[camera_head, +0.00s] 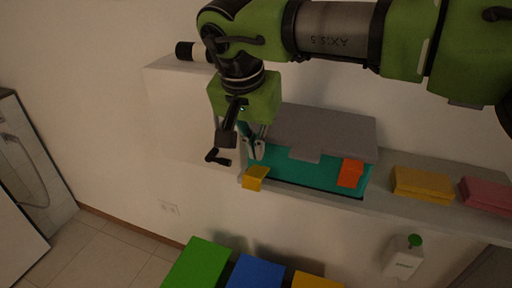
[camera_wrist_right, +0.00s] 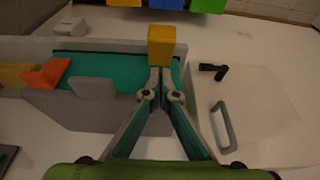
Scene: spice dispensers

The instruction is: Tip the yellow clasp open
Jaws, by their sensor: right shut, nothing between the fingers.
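The yellow clasp (camera_head: 255,178) is a small block at the left front edge of the teal-topped box (camera_head: 310,178). It also shows at the top middle of the right wrist view (camera_wrist_right: 161,45). My right gripper (camera_head: 257,152) is shut and empty, with its fingertips (camera_wrist_right: 160,76) right beside the clasp on the box side. I cannot tell whether they touch it. An orange clasp (camera_head: 350,173) is at the right part of the same edge; it looks tilted in the wrist view (camera_wrist_right: 47,74). My left gripper is out of view.
A grey lid (camera_head: 322,132) lies behind the teal surface. Yellow (camera_head: 422,184) and pink (camera_head: 487,194) blocks are on the shelf to the right. Green, blue and yellow boxes (camera_head: 255,274) stand below.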

